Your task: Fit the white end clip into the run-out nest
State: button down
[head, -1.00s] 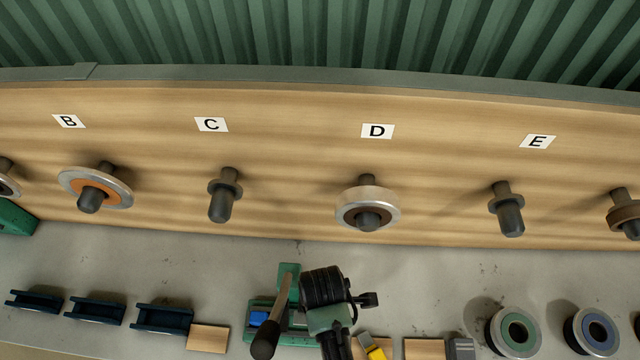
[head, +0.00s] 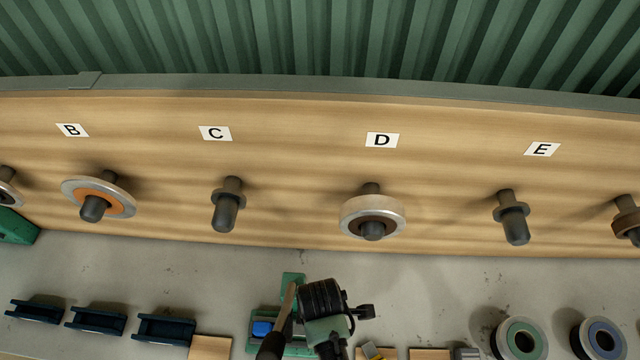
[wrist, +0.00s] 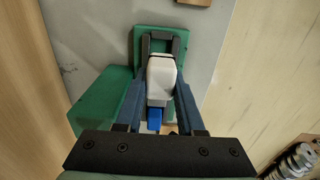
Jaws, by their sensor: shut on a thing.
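In the wrist view the white end clip (wrist: 160,72) lies between the two blue fingers of my gripper (wrist: 161,88), which is shut on it. A dark U-shaped bracket, seemingly the run-out nest (wrist: 146,46), stands on a green plate (wrist: 194,66). The clip's far end lies at the bracket's opening, between its two side walls. I cannot tell how deep it sits. A blue piece (wrist: 155,118) shows at the clip's near end. In the head view the green plate (head: 293,281) shows, but the clip and my fingertips are hidden.
A green block (wrist: 100,100) adjoins the plate on the left. Behind the fixture, pegs C (head: 227,210) and E (head: 514,220) are empty; peg D holds a ring (head: 357,225). Dark blue holders (head: 97,320) stand left, and spools (head: 520,338) stand right on the grey bench.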

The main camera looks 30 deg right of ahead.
jog(key=shift+f+b, duration=1.2)
jog(key=shift+f, duration=0.95)
jog(key=shift+f+b, duration=0.75)
jog(key=shift+f, duration=0.4)
jog(key=shift+c, duration=1)
grip_release()
jog(key=shift+r+p, duration=0.45)
jog(key=shift+p, duration=0.05)
jog(key=shift+r+p, duration=1.8)
jog(key=shift+p, duration=0.1)
jog(key=shift+r, duration=0.1)
